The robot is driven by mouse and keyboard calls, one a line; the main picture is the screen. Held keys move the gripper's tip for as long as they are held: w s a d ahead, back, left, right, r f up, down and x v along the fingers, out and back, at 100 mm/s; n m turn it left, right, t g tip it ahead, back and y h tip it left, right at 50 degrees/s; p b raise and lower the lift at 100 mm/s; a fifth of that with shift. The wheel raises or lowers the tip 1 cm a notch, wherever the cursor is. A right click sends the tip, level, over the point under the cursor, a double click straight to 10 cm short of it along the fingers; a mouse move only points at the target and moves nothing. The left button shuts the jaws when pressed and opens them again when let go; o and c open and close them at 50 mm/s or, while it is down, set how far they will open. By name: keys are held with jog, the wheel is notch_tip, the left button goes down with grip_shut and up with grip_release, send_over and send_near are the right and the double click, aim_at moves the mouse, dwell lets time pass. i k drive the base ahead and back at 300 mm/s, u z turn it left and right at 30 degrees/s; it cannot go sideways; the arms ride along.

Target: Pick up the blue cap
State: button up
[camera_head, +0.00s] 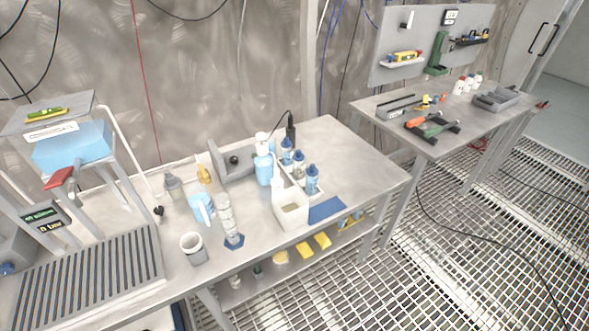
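Several small bottles stand in a white holder at the middle of the near table. Their blue caps show at the back (286,142), in the middle (298,155) and at the front (312,168). I cannot tell which of these is the blue cap of the task. The bottles look upright, and the caps look seated on them. My gripper is not in view.
A pump bottle (264,165), white container (291,212), clear cylinder (226,215), blue jug (202,206) and grey mug (193,248) crowd around. The near table's right end (365,170) is clear. A second table (440,140) stands behind right.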

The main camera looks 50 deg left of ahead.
aim_at(298, 156)
jog(key=i, duration=2.45)
jog(key=u, duration=3.7)
